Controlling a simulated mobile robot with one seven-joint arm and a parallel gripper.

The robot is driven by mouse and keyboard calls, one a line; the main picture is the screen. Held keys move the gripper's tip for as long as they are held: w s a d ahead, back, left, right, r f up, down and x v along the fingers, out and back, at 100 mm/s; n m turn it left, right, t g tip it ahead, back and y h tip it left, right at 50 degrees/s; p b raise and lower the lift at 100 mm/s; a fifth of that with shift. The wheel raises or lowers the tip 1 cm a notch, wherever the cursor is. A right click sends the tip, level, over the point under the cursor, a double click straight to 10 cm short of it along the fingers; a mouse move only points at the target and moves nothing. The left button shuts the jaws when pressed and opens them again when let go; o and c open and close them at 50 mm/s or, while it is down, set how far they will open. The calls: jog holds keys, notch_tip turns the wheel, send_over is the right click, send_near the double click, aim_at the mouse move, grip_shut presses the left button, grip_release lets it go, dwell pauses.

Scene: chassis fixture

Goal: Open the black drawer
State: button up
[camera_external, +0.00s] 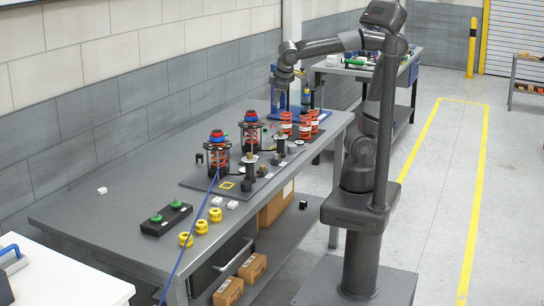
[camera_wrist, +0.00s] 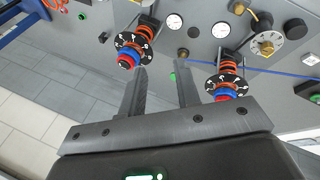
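The black drawer (camera_external: 208,273) is under the near end of the grey workbench, with a pale bar handle (camera_external: 234,255) across its front. It appears shut, though the bench's shade makes this hard to judge. The drawer does not show in the wrist view. My gripper (camera_external: 283,82) is high above the far part of the bench, well away from the drawer. In the wrist view my gripper (camera_wrist: 160,78) has its two fingers apart with nothing held between them.
The grey bench top (camera_external: 120,205) carries a fixture plate with red-spring assemblies (camera_external: 218,155), yellow rings (camera_external: 201,227) and a black block with green knobs (camera_external: 166,218). A blue cable (camera_external: 190,242) hangs past the front edge near the drawer. Cardboard boxes (camera_external: 252,268) sit below.

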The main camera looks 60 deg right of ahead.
jog(key=a+n+t+h, duration=0.2)
jog(key=a+n+t, duration=0.4)
jog(key=a, duration=2)
jog(key=s+a+f+n+t+y, duration=0.2)
jog(key=s+a+n+t+y, duration=0.35)
jog(key=s+a, duration=1.6)
send_near(238, 253)
jog(key=shift+n+h, duration=0.25)
jog(key=shift+h, duration=0.1)
jog(key=w, duration=0.3)
jog(key=w+f, duration=0.1)
jog(key=w, duration=0.2)
jog(key=w+f, duration=0.1)
jog(key=w, duration=0.2)
jog(key=shift+w+a+f, duration=0.15)
jog(key=shift+w+f, duration=0.1)
jog(key=shift+w, duration=0.15)
jog(key=shift+c, duration=0.5)
grip_shut()
